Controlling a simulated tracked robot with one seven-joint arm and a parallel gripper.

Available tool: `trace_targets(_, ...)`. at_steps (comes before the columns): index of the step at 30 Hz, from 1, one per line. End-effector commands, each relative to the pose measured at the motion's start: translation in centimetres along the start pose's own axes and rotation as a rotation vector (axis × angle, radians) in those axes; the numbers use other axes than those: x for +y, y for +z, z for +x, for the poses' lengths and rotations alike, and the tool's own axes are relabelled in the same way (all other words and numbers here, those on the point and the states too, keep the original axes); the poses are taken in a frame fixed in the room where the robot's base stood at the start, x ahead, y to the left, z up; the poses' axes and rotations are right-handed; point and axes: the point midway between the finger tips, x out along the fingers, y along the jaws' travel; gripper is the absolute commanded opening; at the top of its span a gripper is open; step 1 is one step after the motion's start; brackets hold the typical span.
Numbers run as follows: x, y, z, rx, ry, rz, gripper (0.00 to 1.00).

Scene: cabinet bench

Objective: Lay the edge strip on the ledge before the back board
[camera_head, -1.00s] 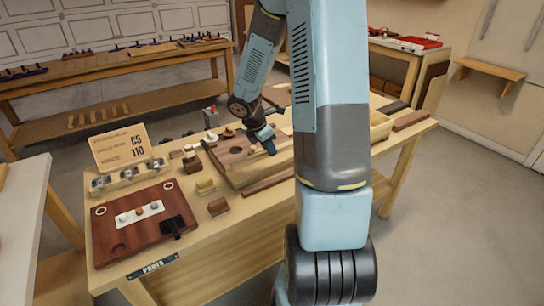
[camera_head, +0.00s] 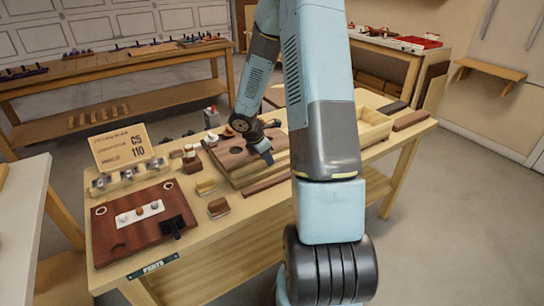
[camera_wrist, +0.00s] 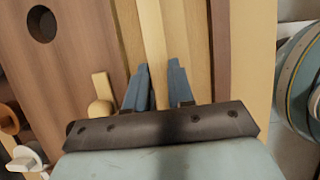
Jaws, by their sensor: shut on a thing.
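My gripper (camera_head: 265,156) is low over the dark wooden cabinet panel on the bench. In the wrist view its two blue fingers (camera_wrist: 160,80) are shut on a pale, narrow wooden edge strip (camera_wrist: 152,35), which runs up the picture between them. The brown panel (camera_wrist: 60,80) with a round hole lies to its left and also shows in the head view (camera_head: 232,152). Tan wood runs along both sides of the strip. I cannot tell which surface is the ledge or the back board, or whether the strip touches wood below.
A pale wooden knob piece (camera_wrist: 100,100) stands just left of the fingers. A dark strip (camera_wrist: 220,50) lies to the right. The bench also holds a pale open box (camera_head: 374,128), a dark red board (camera_head: 110,235) and a sign (camera_head: 122,147).

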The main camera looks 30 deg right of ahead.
Motion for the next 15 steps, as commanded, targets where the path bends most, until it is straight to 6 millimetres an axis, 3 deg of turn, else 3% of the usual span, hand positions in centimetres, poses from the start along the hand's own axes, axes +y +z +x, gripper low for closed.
trace_targets(4,0.00,-0.11,0.22,0.000,0.000,-0.001,0.00)
trace_targets(5,0.00,-0.10,0.22,0.000,0.000,-0.001,0.24)
trace_targets(12,0.03,-0.07,0.23,0.001,0.001,0.000,0.47)
trace_targets(15,0.05,-0.06,0.23,0.001,0.001,0.000,0.48)
